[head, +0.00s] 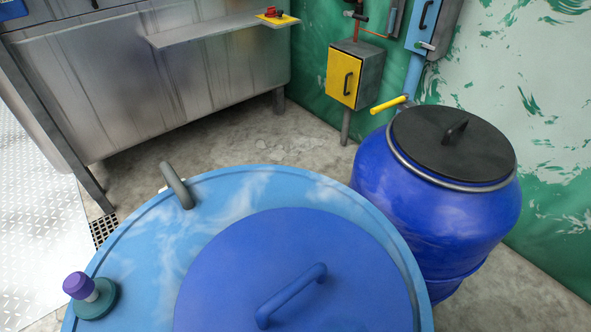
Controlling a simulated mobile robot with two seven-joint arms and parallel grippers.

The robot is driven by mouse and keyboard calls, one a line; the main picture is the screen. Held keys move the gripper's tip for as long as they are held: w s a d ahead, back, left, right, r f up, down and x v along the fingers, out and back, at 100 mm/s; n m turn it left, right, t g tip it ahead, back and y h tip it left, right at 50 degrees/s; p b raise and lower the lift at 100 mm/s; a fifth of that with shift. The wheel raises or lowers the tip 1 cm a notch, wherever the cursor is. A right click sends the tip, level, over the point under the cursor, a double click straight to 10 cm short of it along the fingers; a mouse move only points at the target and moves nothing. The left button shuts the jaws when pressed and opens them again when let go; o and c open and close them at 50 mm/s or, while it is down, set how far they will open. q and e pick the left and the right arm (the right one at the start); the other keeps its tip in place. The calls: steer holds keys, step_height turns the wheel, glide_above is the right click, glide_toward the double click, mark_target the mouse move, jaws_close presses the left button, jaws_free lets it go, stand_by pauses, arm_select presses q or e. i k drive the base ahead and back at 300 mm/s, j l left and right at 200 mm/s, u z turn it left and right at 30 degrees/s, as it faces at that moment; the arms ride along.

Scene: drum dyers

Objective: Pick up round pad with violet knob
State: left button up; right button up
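The round pad with the violet knob (80,285) sits on the left part of the light blue drum top (150,245), near its rim. Its base is a dark green disc, a pale neck rises from it, and the violet knob is on top, leaning a little to the left in the picture. Neither of my grippers shows in the head view. Nothing is seen touching the pad.
A blue lid with a bar handle (291,295) covers the drum's middle. A grey curved handle (177,186) stands at the rim. A blue barrel with black lid (440,150) stands right. A metal tank (190,85) and yellow-doored box (343,78) are behind.

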mark_target(94, 298)
steer(key=j+u, duration=0.1)
steer(key=u, duration=0.75)
steer(key=j+u, duration=0.1)
steer(key=u, duration=0.35)
steer(key=i+l, duration=0.05)
